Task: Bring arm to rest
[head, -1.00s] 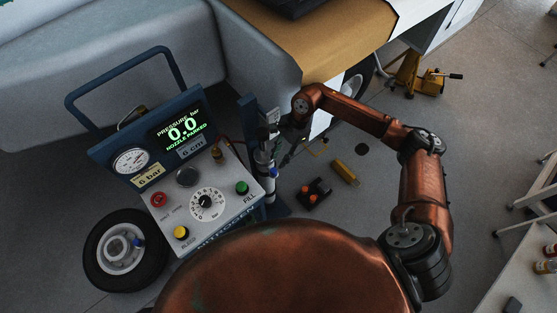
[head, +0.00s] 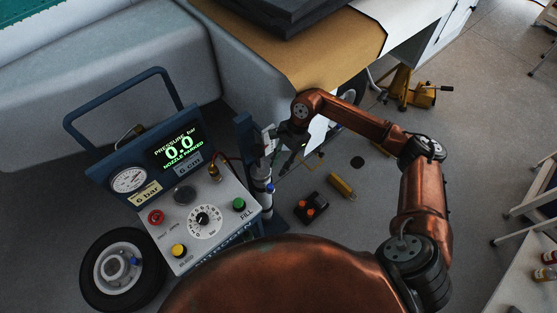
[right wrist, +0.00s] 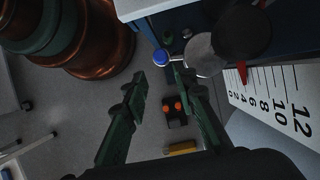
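My right arm (head: 418,200) is copper-coloured, comes in from the right and bends at the elbow. Its dark right gripper (head: 287,143) hangs beside the nitrogen cart's post, close to the cylinder (head: 262,184) there. In the right wrist view the two green fingers (right wrist: 163,88) stand apart with nothing held between them. The right finger is close to the blue-capped fitting (right wrist: 161,57) and grey cylinder end (right wrist: 203,55); contact cannot be told. The cart's display (head: 179,147) reads 0.0 bar and "nozzle parked". My left gripper is not in view.
The cart's control panel (head: 222,226) and a wheel (head: 122,268) stand at left. A dark block with orange knobs (head: 311,207) and a yellow cylinder (head: 342,187) lie on the floor. A yellow jack (head: 412,90) stands behind; a white table (head: 527,285) is at right.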

